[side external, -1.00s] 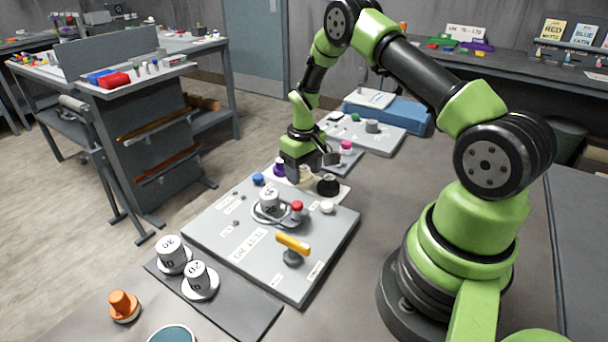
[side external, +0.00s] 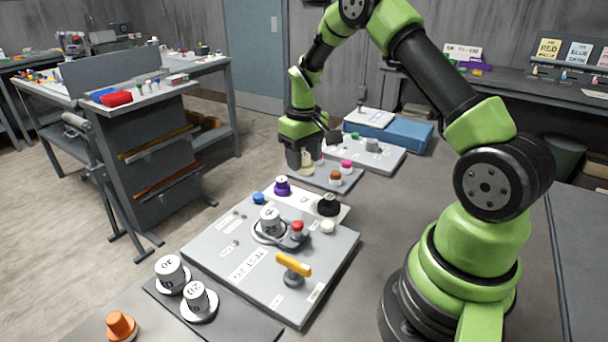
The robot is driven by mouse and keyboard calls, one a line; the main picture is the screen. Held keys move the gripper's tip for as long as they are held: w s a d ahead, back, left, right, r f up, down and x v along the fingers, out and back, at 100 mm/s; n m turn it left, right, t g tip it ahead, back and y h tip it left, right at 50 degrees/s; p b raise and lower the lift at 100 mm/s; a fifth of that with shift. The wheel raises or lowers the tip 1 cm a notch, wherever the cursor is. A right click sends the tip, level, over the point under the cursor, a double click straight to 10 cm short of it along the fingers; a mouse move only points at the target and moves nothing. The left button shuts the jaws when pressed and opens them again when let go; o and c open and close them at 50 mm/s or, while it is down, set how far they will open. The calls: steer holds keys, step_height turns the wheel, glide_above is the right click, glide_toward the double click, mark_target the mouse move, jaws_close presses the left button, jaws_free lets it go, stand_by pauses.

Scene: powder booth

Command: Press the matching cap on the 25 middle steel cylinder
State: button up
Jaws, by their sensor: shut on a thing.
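The steel cylinder marked 25 (side external: 269,221) stands upright in a ring on the grey test panel (side external: 222,262); no cap shows on it. My gripper (side external: 305,170) is shut on a cream cap (side external: 307,168), seen partly between the fingers. It is beyond the white pad (side external: 304,197), over the near edge of the grey tray behind. A purple cap (side external: 282,187) and a black cap (side external: 328,206) are on the pad, with a gap between them. Cylinders marked 30 (side external: 171,273) and 20 (side external: 198,300) stand on a dark mat at the front left.
Brown (side external: 335,176) and pink (side external: 346,166) caps stand on the tray. An orange cap (side external: 121,325) is at front left.

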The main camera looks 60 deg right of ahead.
mark_target(269, 213)
steer(key=a+r+n, duration=0.3)
steer(key=a+r, duration=0.1)
steer(key=a, duration=0.9)
steer(key=shift+s+a+f, duration=0.1)
steer(key=shift+s+f, duration=0.05)
steer(key=shift+f, duration=1.4)
steer(key=shift+s+a+f, duration=0.1)
steer(key=shift+s+f, duration=0.05)
steer(key=shift+f, duration=1.35)
steer(key=shift+f, duration=0.15)
steer(key=o, duration=1.4)
step_height(269, 213, up, 7)
jaws_close()
